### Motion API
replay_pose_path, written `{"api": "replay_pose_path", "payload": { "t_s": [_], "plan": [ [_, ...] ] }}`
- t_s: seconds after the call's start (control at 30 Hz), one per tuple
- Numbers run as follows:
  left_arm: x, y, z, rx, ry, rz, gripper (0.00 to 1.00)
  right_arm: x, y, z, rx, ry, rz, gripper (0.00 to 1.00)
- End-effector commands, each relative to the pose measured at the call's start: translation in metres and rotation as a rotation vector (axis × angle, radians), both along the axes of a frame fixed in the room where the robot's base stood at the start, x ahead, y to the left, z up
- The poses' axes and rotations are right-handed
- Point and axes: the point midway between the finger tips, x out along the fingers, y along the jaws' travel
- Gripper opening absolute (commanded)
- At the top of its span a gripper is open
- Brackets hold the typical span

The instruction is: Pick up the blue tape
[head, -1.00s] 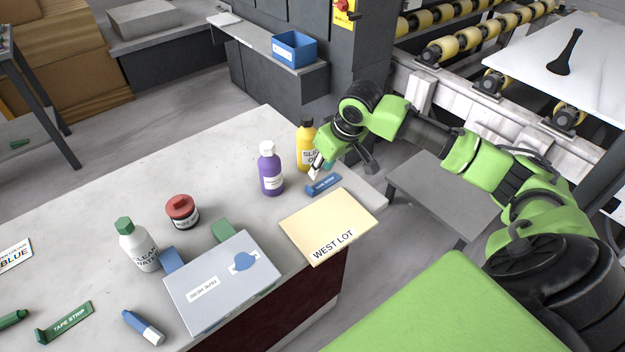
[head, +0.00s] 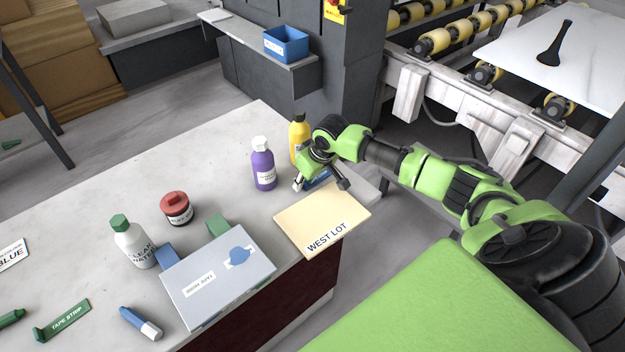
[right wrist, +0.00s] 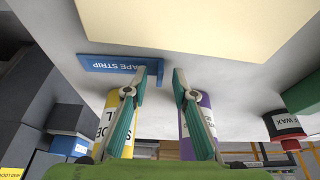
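The blue tape strip (right wrist: 112,65) lies on the stone slab, lettered "TAPE STRIP", with a raised tab at its right end in the right wrist view. In the head view the blue tape strip (head: 319,179) is partly hidden behind my right gripper (head: 321,187). My right gripper is open above the slab. In the right wrist view, the gripper's fingertips (right wrist: 160,78) are apart with nothing between them; the left fingertip overlaps the strip's tab end in the picture. I cannot tell whether it touches. My left gripper is not in view.
A yellow bottle (head: 298,140) and a purple bottle (head: 263,165) stand close by. A cream "WEST LOT" folder (head: 310,220) lies in front of the strip. A grey box (head: 215,280), a red-lidded jar (head: 176,208) and a white bottle (head: 130,243) are farther left.

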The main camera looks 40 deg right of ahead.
Motion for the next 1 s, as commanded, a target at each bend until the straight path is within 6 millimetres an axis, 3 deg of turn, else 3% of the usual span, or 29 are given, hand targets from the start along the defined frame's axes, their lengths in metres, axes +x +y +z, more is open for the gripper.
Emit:
{"api": "replay_pose_path", "payload": {
  "t_s": [0.23, 0.33, 0.37, 0.77, 1.0],
  "plan": [
    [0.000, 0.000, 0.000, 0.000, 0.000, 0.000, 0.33, 0.001, 0.000, -0.001, -0.001, -0.001, 0.000, 0.25],
    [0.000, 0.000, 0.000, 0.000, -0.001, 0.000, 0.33, 0.001, 0.000, -0.001, -0.001, -0.001, 0.000, 0.02],
    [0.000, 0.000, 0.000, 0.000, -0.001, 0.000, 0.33, 0.001, 0.000, -0.001, -0.001, -0.001, 0.000, 0.00],
    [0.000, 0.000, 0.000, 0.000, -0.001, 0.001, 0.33, 0.001, 0.000, 0.000, -0.001, -0.001, 0.000, 0.00],
    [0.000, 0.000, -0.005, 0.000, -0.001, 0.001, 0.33, 0.002, -0.001, 0.020, -0.001, -0.005, 0.001, 0.00]
  ]
}}
